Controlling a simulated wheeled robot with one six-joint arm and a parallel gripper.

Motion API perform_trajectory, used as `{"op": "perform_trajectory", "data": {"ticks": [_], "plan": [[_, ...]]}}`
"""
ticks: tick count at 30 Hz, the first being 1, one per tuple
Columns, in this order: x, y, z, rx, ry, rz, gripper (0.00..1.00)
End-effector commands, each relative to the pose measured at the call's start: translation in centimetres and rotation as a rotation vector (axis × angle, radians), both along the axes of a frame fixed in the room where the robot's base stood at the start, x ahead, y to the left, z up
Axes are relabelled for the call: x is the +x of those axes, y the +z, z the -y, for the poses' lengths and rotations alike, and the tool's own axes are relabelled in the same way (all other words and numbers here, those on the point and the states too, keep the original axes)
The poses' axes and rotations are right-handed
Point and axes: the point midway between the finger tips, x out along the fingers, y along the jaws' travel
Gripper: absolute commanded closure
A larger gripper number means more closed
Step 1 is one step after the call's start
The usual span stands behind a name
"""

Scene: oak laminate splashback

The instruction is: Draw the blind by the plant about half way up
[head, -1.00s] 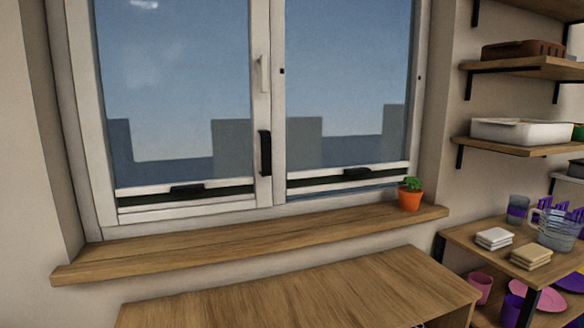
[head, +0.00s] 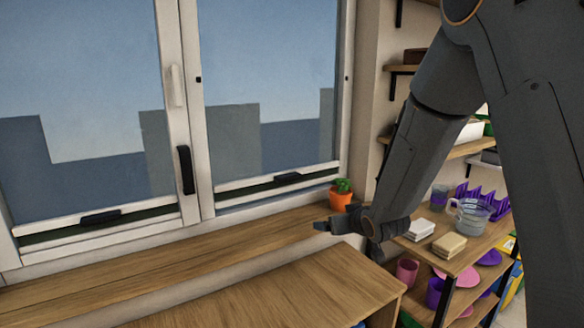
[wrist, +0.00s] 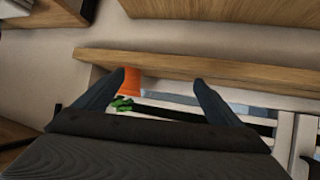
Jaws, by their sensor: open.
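The blind by the plant (head: 262,187) is at the right window pane, its pale bottom rail low, just above the lower frame. A dark handle (head: 287,178) sits on that rail. The plant, in an orange pot (head: 341,199), stands at the right end of the sill. My gripper (head: 322,226) is in front of the sill, just below and left of the pot, apart from the rail. In the wrist view my gripper (wrist: 161,78) is open with nothing between its fingers. The pot (wrist: 130,84) shows behind the left finger. The handle cannot be made out there.
A second blind with its own handle (head: 101,217) is at the left pane. A window latch (head: 185,170) stands out on the middle frame. The wooden sill (head: 200,254) is otherwise bare. Shelves with cups and a jug (head: 470,215) stand right, behind my arm.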

Motion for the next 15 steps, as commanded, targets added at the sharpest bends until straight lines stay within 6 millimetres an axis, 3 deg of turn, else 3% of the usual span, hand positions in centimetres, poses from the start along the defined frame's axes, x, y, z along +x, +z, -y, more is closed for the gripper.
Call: {"op": "perform_trajectory", "data": {"ticks": [3, 6, 11, 15], "plan": [[3.0, 3.6, -3.9, 0.086, 0.107, 0.182, 0.11], [4.2, 6.0, -6.5, 0.156, 0.183, 0.303, 0.11], [4.6, 8.4, -8.9, 0.237, 0.262, 0.422, 0.11], [4.9, 9.1, -9.8, 0.264, 0.288, 0.459, 0.11]]}}
